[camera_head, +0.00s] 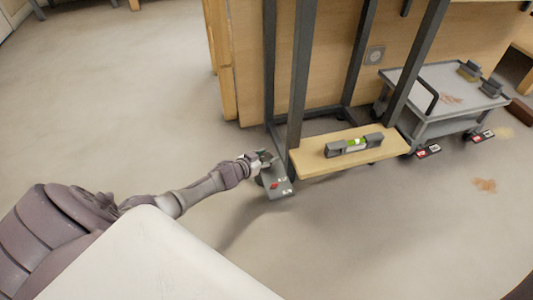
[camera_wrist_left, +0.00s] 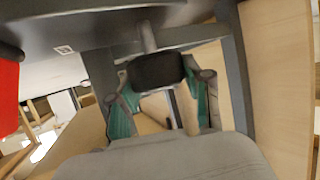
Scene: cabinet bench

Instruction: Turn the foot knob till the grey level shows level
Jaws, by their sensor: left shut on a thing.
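The grey level (camera_head: 337,149) lies on a wooden board (camera_head: 310,166) at the bottom of a dark metal frame. Its yellow-green vial (camera_head: 355,143) shows, but the bubble is too small to read. My left gripper (camera_head: 262,160) is at the frame's near left foot, low by the floor. In the left wrist view, the black foot knob (camera_wrist_left: 158,71) sits on a grey stem. The green-padded fingers of my left gripper (camera_wrist_left: 164,92) are shut on it from both sides. In the head view the knob is hidden by the gripper and frame. My right gripper is out of view.
The floor left and in front is clear.

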